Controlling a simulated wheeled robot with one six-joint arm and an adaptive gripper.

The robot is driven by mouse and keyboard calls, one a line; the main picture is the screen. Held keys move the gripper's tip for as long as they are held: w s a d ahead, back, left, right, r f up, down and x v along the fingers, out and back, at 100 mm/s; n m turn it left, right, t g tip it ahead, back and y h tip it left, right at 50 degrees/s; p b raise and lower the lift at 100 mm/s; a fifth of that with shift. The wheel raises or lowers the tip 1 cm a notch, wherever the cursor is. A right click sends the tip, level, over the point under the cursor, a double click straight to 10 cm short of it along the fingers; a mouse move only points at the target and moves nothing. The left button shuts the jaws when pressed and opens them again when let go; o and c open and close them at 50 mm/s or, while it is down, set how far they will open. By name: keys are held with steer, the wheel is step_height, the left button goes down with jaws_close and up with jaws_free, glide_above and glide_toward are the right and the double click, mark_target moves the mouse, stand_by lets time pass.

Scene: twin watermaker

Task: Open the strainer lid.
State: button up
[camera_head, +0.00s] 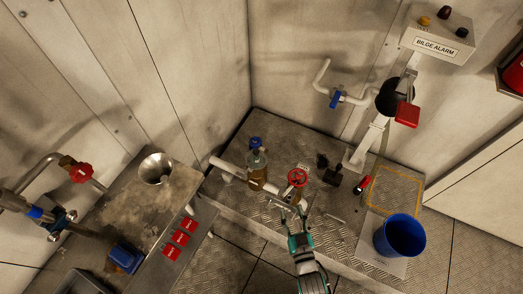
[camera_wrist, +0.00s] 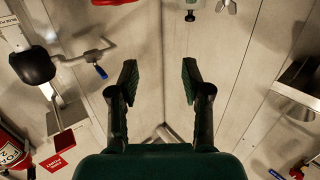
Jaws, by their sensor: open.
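The strainer (camera_head: 257,170) stands on the metal plinth in the head view, a brownish see-through body set in a pale pipe. Its lid (camera_head: 256,143) is the blue knobbed top, and it looks seated on the body. My gripper (camera_head: 293,210) is to the right of the strainer and nearer the camera, in front of the red handwheel valve (camera_head: 298,178), apart from the lid. In the wrist view my gripper (camera_wrist: 160,80) is open, with nothing between its two fingers. I cannot make out the strainer in the wrist view.
A bench with a funnel (camera_head: 155,169) and red tags (camera_head: 180,238) is at the left. A pump with a red block (camera_head: 407,114) stands at the right, below a bilge alarm box (camera_head: 440,40). A blue bucket (camera_head: 399,236) sits at the right. Pipes run near the strainer.

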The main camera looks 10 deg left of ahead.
steer(key=n+y, duration=0.1)
steer(key=y, duration=0.1)
glide_toward(257, 154)
steer(key=x, duration=1.1)
steer(key=shift+w+a+r, duration=0.1)
steer(key=shift+r, duration=0.05)
jaws_close()
